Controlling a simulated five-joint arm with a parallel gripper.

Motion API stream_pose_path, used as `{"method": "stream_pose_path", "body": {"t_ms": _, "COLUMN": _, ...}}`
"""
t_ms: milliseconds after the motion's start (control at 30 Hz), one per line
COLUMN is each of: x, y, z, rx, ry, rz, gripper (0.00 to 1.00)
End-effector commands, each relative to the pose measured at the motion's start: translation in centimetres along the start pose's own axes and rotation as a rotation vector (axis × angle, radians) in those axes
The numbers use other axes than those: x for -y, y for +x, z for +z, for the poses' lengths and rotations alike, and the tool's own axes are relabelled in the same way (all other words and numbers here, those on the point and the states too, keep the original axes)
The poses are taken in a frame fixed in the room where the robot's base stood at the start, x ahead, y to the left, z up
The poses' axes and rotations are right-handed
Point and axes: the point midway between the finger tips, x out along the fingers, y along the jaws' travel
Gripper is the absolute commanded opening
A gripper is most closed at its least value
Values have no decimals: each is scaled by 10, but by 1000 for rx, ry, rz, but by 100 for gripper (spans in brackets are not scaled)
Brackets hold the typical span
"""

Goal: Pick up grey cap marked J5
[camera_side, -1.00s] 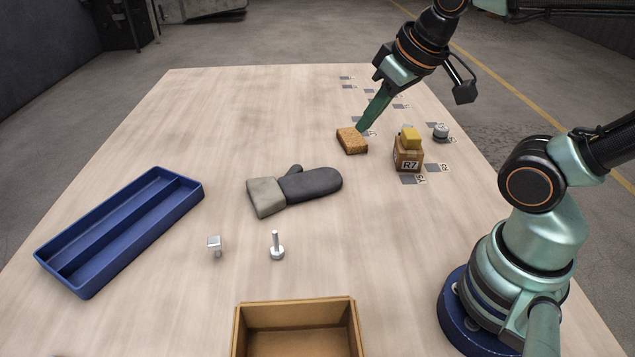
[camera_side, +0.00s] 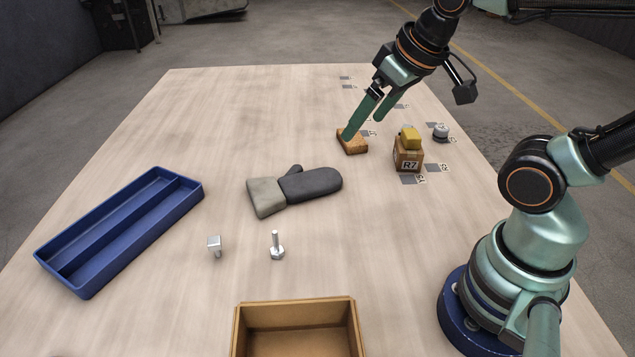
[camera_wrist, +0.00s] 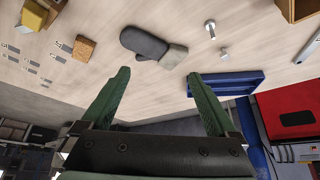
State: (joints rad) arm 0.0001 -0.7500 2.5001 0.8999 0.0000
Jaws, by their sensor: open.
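A small grey cap (camera_side: 441,131) stands at the right of the table in the side view, on a row of dark labelled squares. Any J5 mark is too small to read, so I cannot tell whether it is the cap named. My gripper (camera_side: 364,128) is open and empty, its fingers spread over and beside a brown block (camera_side: 352,145), to the left of the cap. I cannot tell whether a finger touches the block. My open fingers also show in the wrist view (camera_wrist: 157,74), where I cannot make out the cap.
A box marked R7 (camera_side: 408,159) with a yellow block (camera_side: 409,138) on top stands between the brown block and the cap. A dark mitt (camera_side: 311,184), a blue tray (camera_side: 190,185), a bolt (camera_side: 277,246), a small metal piece (camera_side: 214,244) and a cardboard box (camera_side: 353,312) lie nearer.

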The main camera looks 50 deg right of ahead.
Motion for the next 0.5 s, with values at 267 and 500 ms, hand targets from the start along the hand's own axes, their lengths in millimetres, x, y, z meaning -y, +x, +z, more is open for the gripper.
{"method": "stream_pose_path", "body": {"t_ms": 267, "x": -24, "y": 3, "z": -19, "rx": 20, "ry": 108, "rz": 37, "gripper": 94}}
{"method": "stream_pose_path", "body": {"t_ms": 500, "x": -108, "y": 19, "z": -62, "rx": 58, "ry": 422, "rz": 138, "gripper": 94}}
